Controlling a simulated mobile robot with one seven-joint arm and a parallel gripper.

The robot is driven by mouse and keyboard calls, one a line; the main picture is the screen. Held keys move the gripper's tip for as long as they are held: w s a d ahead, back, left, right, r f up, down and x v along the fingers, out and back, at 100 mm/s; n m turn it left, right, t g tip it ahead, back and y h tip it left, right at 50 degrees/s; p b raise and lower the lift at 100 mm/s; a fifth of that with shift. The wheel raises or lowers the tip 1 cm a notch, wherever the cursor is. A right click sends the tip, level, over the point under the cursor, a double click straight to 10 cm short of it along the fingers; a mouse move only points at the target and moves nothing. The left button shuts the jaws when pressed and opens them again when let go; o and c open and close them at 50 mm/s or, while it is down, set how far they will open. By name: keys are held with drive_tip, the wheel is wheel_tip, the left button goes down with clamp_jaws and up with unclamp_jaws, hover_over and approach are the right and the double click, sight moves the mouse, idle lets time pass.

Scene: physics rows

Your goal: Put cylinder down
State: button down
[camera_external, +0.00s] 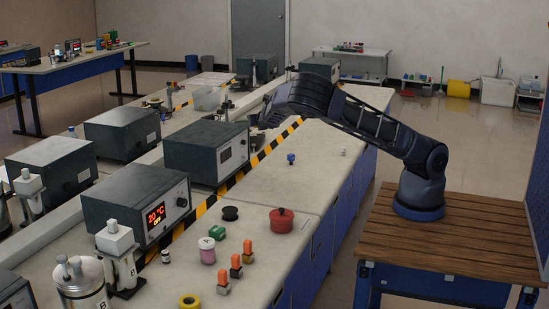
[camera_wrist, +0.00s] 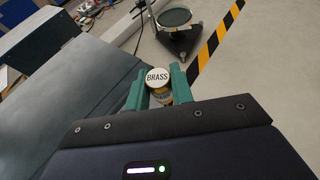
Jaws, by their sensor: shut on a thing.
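In the wrist view, the cylinder (camera_wrist: 158,76) has a white round top marked "BRASS" and a yellowish side. My gripper (camera_wrist: 159,85) has its two teal fingers on either side of it and is shut on it. The bench surface lies beyond, but I cannot tell whether the cylinder touches it. In the external view, my gripper (camera_external: 268,118) hangs over the far part of the long bench (camera_external: 285,170), beside the striped tape. The cylinder cannot be made out in that view.
A dark grey instrument box (camera_external: 205,150) stands near my gripper. Black-yellow tape (camera_wrist: 216,42) and a round dish on a dark stand (camera_wrist: 175,20) lie ahead in the wrist view. A red pot (camera_external: 282,221) and small items occupy the near bench. Bench right of the tape is mostly clear.

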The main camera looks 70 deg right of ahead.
drive_tip(key=s+d+m+g+h, duration=0.2)
drive_tip(key=s+d+m+g, duration=0.1)
drive_tip(key=d, duration=1.3)
drive_tip(key=m+g, duration=0.8)
drive_tip(key=g, duration=0.1)
hover_over(347, 143)
drive_tip(key=f, duration=0.1)
drive_tip(key=shift+h, duration=0.4)
drive_tip(key=f, duration=1.9)
drive_tip(key=shift+s+d+f, duration=0.1)
drive_tip(key=shift+d+f, duration=0.1)
drive_tip(key=shift+f, duration=0.2)
drive_tip(key=shift+f, duration=0.15)
drive_tip(key=c, duration=1.2)
unclamp_jaws()
